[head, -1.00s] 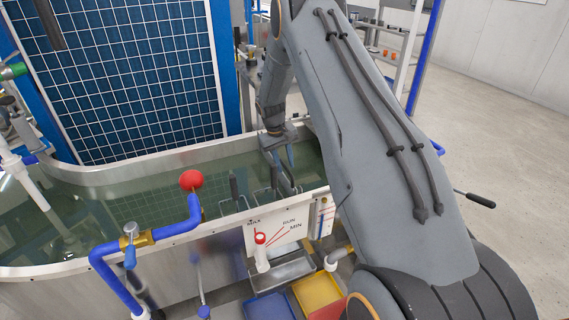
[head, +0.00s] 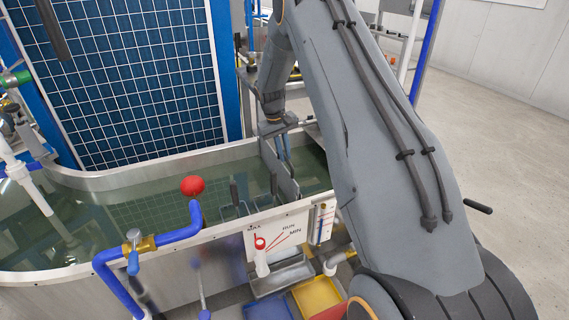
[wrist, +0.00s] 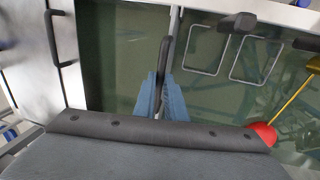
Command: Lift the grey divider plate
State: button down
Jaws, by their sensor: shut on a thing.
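The grey divider plate (head: 279,172) stands upright at the right end of the water tank (head: 100,183), with much of its face above the water in the head view. My gripper (head: 283,146) is above it, shut on its handle. In the wrist view, the two blue fingers (wrist: 161,97) close around the dark handle (wrist: 165,50). The plate shows there only as a thin pale edge behind the handle. Whether its lower edge is still in the water is hard to tell.
Wire frames with a dark grip (wrist: 237,22) sit beside the plate. A MAX/RUN/MIN panel (head: 279,238) fronts the tank; a yellow tray (head: 316,294) lies below. A blue gridded panel stands behind.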

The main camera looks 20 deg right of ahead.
notch_tip(320, 180, up, 8)
jog(key=p, duration=0.1)
jog(key=shift+p, duration=0.35)
jog(key=shift+w+r, duration=0.15)
jog(key=c, duration=1.8)
grip_release()
jog(key=shift+a+r+b, duration=0.2)
jog(key=shift+a+r, duration=0.05)
jog(key=shift+r, duration=1)
jog(key=shift+a+r+b, duration=0.25)
jog(key=shift+r, duration=1)
jog(key=shift+a+r+b, duration=0.2)
jog(key=shift+a+r, duration=0.05)
jog(key=shift+r, duration=1)
